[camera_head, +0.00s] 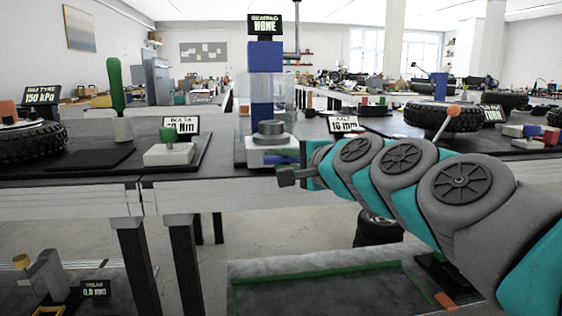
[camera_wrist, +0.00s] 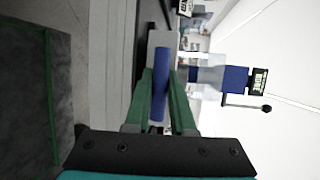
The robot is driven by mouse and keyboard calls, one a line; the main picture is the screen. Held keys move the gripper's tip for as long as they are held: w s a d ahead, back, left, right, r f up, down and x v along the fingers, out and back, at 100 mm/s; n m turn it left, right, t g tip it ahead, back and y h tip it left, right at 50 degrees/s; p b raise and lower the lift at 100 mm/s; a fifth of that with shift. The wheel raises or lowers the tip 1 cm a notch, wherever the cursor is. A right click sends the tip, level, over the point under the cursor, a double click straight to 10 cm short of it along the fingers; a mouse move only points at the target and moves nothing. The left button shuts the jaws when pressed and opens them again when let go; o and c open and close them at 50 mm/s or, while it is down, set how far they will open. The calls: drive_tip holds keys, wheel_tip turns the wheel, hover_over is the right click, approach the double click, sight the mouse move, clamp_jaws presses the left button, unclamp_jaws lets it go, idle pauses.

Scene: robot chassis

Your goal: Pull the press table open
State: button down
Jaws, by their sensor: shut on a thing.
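The press (camera_head: 268,95) stands on the bench with a blue column, a clear guard and a sign reading "HOME". Its pale table (camera_head: 262,152) is low at the front and carries a grey round piece (camera_head: 270,131). A blue bar handle (camera_head: 283,160) runs along the table's front; it also shows in the wrist view (camera_wrist: 161,80). My gripper (camera_wrist: 160,75) has its two green fingers on either side of the blue bar and is shut on it. In the head view my arm reaches in from the right and partly hides the handle.
Dark mats with a green-handled tool (camera_head: 117,95) and a small block with a green knob (camera_head: 168,150) lie left of the press. Tyres (camera_head: 440,116) stand to the right. A green-edged tray (camera_head: 315,285) is low in front. Free space lies before the bench edge.

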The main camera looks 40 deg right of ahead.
drive_tip(key=shift+s+a, duration=0.4)
drive_tip(key=shift+s, duration=0.2)
drive_tip(key=c, duration=1)
unclamp_jaws()
drive_tip(key=shift+c, duration=0.2)
